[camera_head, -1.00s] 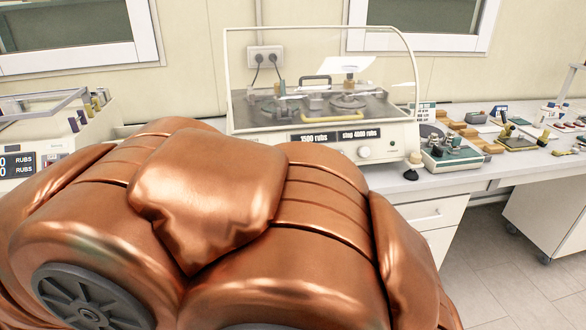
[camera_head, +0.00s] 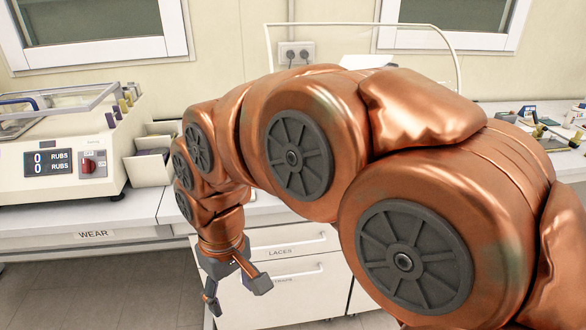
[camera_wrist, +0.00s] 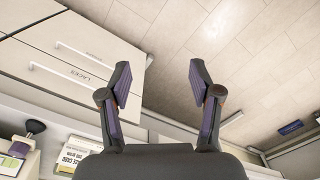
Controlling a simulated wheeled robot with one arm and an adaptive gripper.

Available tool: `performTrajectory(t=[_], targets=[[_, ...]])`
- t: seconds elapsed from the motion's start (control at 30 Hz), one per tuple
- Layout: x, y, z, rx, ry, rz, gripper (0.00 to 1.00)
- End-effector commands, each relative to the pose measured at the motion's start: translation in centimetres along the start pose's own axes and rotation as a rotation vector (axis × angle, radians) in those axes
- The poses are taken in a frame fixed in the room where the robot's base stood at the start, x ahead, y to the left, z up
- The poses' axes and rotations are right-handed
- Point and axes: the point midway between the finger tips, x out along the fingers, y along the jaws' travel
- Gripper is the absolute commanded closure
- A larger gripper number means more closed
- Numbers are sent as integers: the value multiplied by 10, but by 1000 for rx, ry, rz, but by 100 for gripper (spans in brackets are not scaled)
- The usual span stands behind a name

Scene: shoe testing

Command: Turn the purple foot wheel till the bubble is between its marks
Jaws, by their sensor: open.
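My gripper (camera_head: 236,290) hangs in front of the bench drawers in the head view, pointing down. In the wrist view my gripper (camera_wrist: 160,80) is open and empty, with its two fingers wide apart above the floor and beside the drawer fronts. My copper-coloured arm hides much of the bench's middle and right in the head view.
A white rub machine (camera_head: 60,150) with a red switch stands on the bench at left, a white bin (camera_head: 148,165) beside it. White drawers (camera_head: 290,245) are behind my gripper. Small tools (camera_head: 545,125) lie at far right. A dark-knobbed item (camera_wrist: 35,127) shows at the wrist view's lower left.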

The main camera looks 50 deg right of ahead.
Motion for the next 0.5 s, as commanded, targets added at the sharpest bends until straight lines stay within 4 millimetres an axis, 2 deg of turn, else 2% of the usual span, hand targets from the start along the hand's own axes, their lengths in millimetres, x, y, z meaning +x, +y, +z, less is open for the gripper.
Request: performTrajectory(t=[0.03, 0.1, 0.17, 0.3, 0.4, 0.5], targets=[[-8, 12, -23, 15, 29, -9, 36], [-19, 32, -53, 32, 77, -12, 36], [-28, 52, -79, 49, 119, -15, 36], [-46, 111, -128, 109, 210, -10, 36], [-56, 162, -154, 163, 270, 4, 36], [-65, 217, -170, 221, 323, 25, 36]])
